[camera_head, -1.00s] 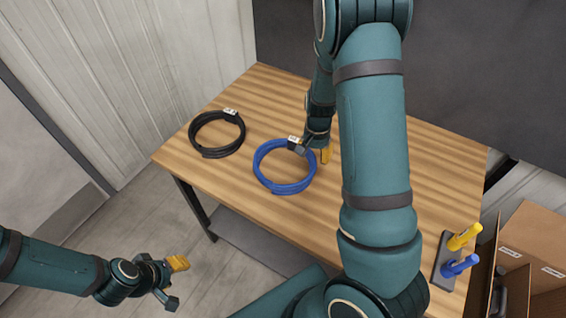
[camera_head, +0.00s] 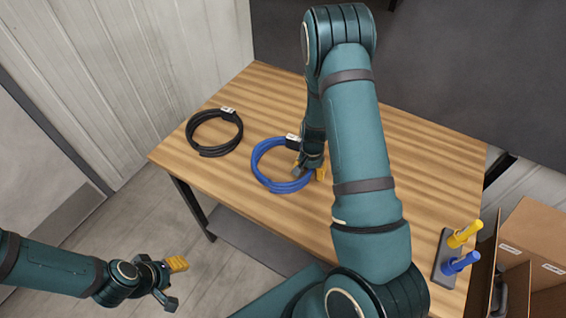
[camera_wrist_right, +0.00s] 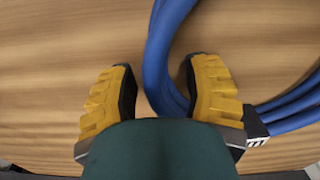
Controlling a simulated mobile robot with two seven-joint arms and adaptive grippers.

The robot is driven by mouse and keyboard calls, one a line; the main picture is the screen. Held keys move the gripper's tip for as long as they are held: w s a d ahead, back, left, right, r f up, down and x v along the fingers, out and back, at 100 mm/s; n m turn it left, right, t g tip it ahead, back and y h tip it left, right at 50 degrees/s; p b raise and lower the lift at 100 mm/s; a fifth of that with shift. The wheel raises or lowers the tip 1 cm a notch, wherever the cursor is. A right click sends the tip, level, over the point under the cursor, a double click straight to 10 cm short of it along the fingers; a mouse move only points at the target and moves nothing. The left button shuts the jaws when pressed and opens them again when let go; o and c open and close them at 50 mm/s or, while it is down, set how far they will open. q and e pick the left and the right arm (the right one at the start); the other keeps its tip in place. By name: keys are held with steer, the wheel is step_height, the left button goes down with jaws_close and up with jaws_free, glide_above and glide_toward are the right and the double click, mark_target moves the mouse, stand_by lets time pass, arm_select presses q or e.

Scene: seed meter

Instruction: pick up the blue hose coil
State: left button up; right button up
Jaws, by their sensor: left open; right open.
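The blue hose coil (camera_head: 262,178) lies on the wooden table, with a white-labelled dark tie at its upper right. My right gripper (camera_head: 308,172) is open at the coil's right side, low over the table. In the right wrist view, part of the blue hose (camera_wrist_right: 158,62) runs between the two yellow fingers of the right gripper (camera_wrist_right: 160,92), nearer the right finger. I cannot tell whether the fingers touch it. My left gripper (camera_head: 172,281) is open and empty, off the table's near left side.
A black hose coil (camera_head: 214,133) lies on the table (camera_head: 250,95) to the left of the blue one. A stand with a yellow and a blue handle (camera_head: 462,250) is at the table's right end. Cardboard boxes (camera_head: 538,235) stand beyond it.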

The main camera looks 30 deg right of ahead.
jaws_close()
steer(key=shift+r, duration=0.1)
